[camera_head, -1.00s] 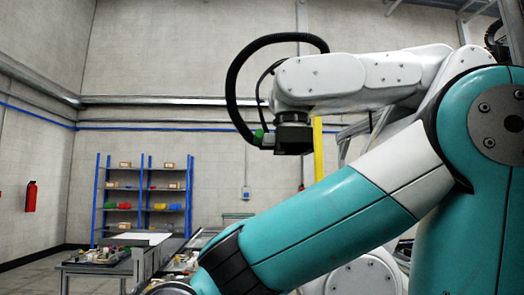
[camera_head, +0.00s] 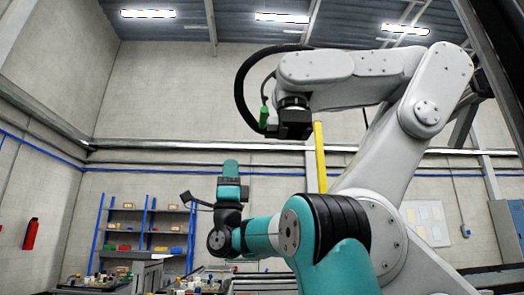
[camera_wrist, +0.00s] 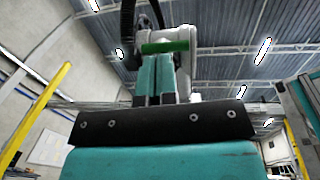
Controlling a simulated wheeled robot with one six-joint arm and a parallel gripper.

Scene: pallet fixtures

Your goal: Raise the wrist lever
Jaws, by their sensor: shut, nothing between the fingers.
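A large white robot arm (camera_head: 385,90) stands ahead. A small green part (camera_head: 264,116) sits on its black wrist end (camera_head: 295,122). In the wrist view the green part looks like a short bar (camera_wrist: 165,47) just past my fingertips. I cannot tell whether it is the lever or how it is turned. My gripper (camera_head: 230,163) points upward, below and left of that wrist in the head view. In the wrist view its two teal fingers (camera_wrist: 156,58) are together and empty. No contact with the green bar is clear.
A yellow post (camera_head: 320,158) stands behind the white arm's wrist. Blue shelving (camera_head: 148,228) and a bench with small items (camera_head: 95,284) are at the far left. Open air surrounds my gripper in the head view.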

